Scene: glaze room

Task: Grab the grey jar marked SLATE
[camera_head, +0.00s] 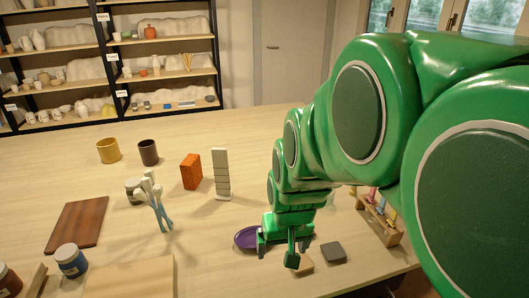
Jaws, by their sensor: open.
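A blue jar (71,264) and a dark red jar (8,282) stand at the lower left. My gripper (297,254) points down, open, low over the front right of the table, well to the right of the grey jar. No object shows between its fingers.
A brown board (77,225) lies left.

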